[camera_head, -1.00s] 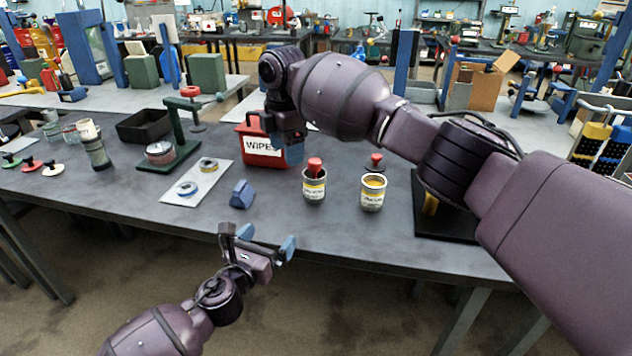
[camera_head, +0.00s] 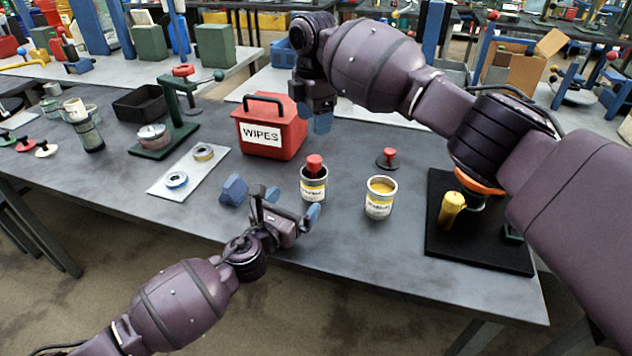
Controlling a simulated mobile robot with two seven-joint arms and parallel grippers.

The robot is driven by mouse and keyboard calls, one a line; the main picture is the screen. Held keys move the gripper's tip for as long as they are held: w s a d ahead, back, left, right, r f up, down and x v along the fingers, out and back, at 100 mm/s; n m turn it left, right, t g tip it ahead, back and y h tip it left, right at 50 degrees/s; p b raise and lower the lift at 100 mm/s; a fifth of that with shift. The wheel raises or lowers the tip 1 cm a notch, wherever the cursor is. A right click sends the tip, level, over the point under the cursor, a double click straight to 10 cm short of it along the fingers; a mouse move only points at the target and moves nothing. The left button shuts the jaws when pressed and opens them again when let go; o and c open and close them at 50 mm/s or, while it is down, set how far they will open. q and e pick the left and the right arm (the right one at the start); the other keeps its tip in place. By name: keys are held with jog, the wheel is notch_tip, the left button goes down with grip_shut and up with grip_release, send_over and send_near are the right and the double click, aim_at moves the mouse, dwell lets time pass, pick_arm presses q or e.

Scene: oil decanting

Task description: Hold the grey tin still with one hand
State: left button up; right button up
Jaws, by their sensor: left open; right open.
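A grey tin (camera_head: 314,190) with a yellow and white label stands upright on the table, a red-topped object in its mouth. A paler tin (camera_head: 380,200) with yellow contents and a similar label stands to its right. My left gripper (camera_head: 292,204) is open and empty, close to the front left of the grey tin. In this view one blue fingertip overlaps the tin's lower edge; I cannot tell if they touch. My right gripper (camera_head: 314,112) is open and empty, raised above and behind the grey tin, beside the wipes box.
A red WIPES box (camera_head: 270,130) stands behind the tins. A blue wedge-like block (camera_head: 233,190) lies just left of my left gripper. A red-knobbed piece (camera_head: 388,157) stands behind the paler tin. A black mat (camera_head: 480,245) with a yellow object is at right. A white plate (camera_head: 188,172) holds two rings.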

aim_at(314, 174)
pick_arm(q)
jog(key=x, duration=0.9)
jog(key=shift+w+d+f, duration=0.1)
jog(key=shift+w+d, duration=0.1)
jog(key=c, duration=1.3)
